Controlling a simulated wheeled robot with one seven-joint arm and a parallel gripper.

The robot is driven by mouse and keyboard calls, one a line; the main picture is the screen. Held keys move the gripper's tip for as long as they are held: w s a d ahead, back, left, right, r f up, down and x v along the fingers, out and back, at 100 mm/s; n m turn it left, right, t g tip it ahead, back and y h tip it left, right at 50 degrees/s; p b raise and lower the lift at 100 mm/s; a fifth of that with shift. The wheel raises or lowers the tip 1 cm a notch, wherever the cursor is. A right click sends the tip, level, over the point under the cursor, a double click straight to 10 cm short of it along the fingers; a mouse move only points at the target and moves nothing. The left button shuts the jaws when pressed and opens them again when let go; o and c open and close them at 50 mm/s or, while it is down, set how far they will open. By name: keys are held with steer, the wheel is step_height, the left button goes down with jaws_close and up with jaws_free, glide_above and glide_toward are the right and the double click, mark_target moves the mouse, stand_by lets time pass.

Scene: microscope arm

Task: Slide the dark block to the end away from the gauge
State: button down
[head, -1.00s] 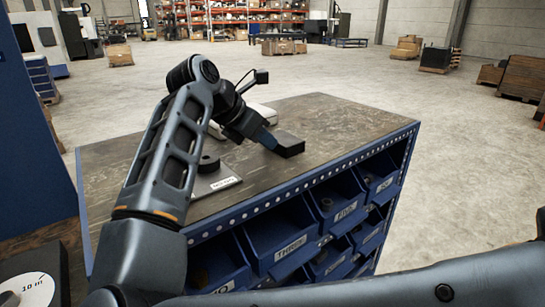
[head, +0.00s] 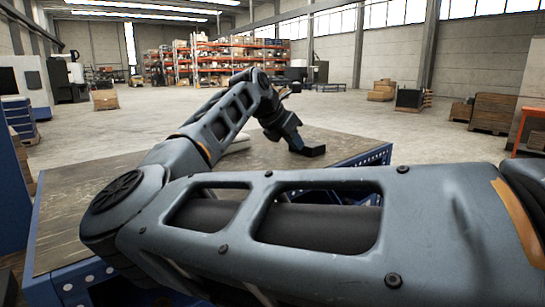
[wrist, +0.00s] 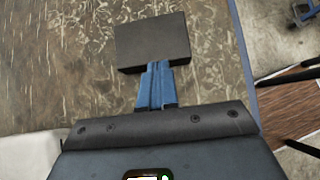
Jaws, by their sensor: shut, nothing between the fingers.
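The dark block (head: 314,151) lies flat on the worktop toward its right end, with its left part behind my gripper. It fills the upper middle of the wrist view (wrist: 152,40) as a dark rectangle. My gripper (wrist: 158,66) is shut, its blue fingers together at the block's near edge. They look to be touching it, but a small gap cannot be ruled out. In the head view my gripper (head: 296,146) reaches down beside the block. No gauge can be made out clearly; my arm hides much of the bench.
A pale object (head: 238,143) lies on the worktop (head: 85,190) left of my gripper; it also shows in the wrist view (wrist: 32,155). The worktop's edge (wrist: 245,80) runs right of the block, with floor beyond. Bare worktop lies between block and edge.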

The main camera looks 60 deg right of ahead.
steer(key=s+d, duration=0.1)
steer(key=d, duration=0.4)
steer(key=s+d, duration=0.2)
steer(key=d, duration=0.4)
steer(key=s+d, duration=0.2)
steer(key=d, duration=0.3)
steer(key=shift+d+b, duration=0.35)
steer(key=shift+d, duration=0.05)
steer(key=shift+a, duration=0.1)
